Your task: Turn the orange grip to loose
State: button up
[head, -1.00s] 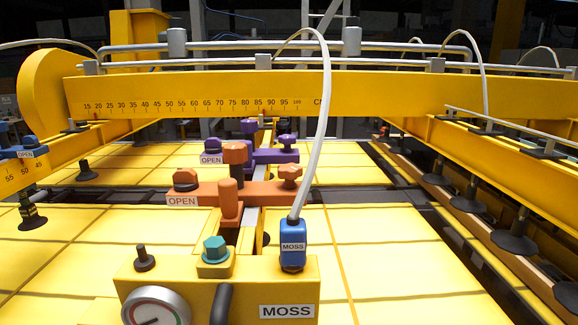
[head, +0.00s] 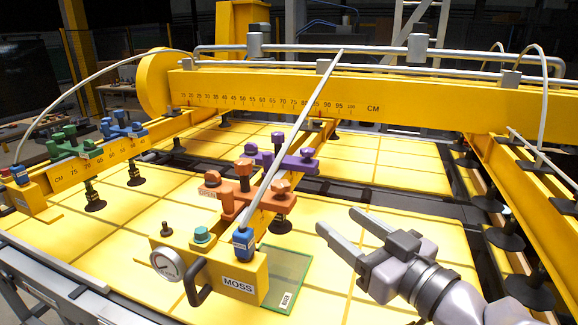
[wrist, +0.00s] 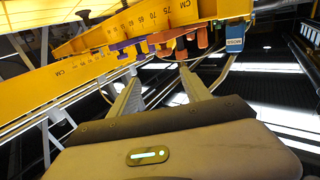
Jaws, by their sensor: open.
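The orange clamp (head: 236,198) sits across the yellow beam in the head view, in front of a purple clamp (head: 288,160). It carries several orange knobs and an upright orange post; an OPEN label shows at its left end. Which of these parts is the grip to turn, I cannot tell for sure. My gripper (head: 340,222) is open and empty, to the right of the orange clamp and apart from it, above the yellow panels. In the wrist view the orange clamp (wrist: 172,36) shows beyond my open fingers (wrist: 160,76), partly cut by its beam.
A yellow MOSS block (head: 232,272) with a gauge, black handle, teal knob and blue MOSS box (head: 243,243) stands at the beam's near end. A white hose (head: 300,130) rises from the blue box close to the orange clamp. Green and blue clamps (head: 122,128) are on the left beam.

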send_near(287, 187)
jog(key=b+x, duration=0.1)
jog(key=x, duration=1.1)
jog(key=shift+s+a+b, duration=0.1)
jog(key=shift+b, duration=0.2)
jog(key=shift+y, duration=0.3)
grip_shut()
